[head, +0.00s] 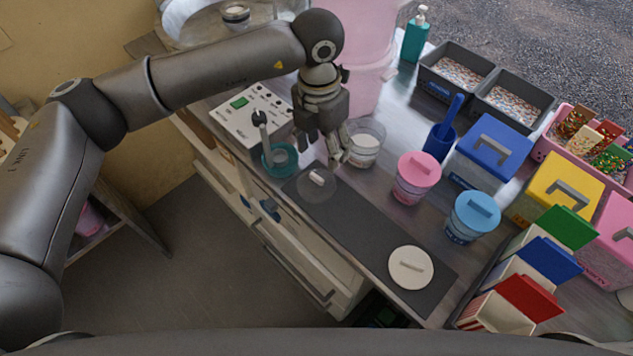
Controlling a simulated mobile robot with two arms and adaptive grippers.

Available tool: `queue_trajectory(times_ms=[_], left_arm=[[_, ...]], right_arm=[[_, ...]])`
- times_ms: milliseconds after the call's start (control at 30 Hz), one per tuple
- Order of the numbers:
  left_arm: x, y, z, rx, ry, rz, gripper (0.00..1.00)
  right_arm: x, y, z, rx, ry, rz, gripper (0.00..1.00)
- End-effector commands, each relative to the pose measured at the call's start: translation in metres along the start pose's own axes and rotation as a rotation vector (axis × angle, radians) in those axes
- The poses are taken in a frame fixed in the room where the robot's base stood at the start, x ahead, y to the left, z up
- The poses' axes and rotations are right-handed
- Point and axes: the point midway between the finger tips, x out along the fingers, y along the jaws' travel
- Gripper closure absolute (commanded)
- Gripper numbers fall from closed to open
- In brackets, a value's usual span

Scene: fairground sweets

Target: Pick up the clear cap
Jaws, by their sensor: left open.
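The clear cap (314,190) is a see-through round lid with a small pale pinkish grip bar on top. It lies at the far left end of a dark mat (358,228) on the counter. My left gripper (328,153) points down, open and empty, just beyond the cap in the picture. Its fingers are apart from the cap's grip, and its exact height above the counter is hard to tell. A clear tub (366,146) with white contents stands right beside the gripper, partly behind its fingers. My right gripper is not in view.
A white lid (410,268) lies at the mat's near end. Pink (417,178) and blue (473,217) lidded tubs line the mat's right side. A teal cup (280,160) and control box (251,112) stand left. The mat's middle is clear.

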Motion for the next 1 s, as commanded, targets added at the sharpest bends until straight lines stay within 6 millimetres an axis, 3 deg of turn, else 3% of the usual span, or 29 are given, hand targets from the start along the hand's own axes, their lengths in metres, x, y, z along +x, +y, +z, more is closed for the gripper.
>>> queue_trajectory(times_ms=[133,400,633,800,1000], left_arm=[[0.003,0.015,-0.003,-0.015,0.021,0.058,0.43],[0.043,0.017,-0.004,-0.014,0.020,0.054,0.43],[0.059,0.017,-0.004,-0.014,0.020,0.053,0.43],[0.082,0.017,-0.005,-0.013,0.021,0.053,0.43],[0.103,0.018,-0.004,-0.013,0.018,0.054,0.43]], right_arm=[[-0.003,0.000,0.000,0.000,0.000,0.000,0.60],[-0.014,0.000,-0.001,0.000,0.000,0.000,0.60],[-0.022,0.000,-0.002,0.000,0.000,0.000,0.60],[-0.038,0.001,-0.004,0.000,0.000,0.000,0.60],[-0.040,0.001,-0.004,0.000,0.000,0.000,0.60]])
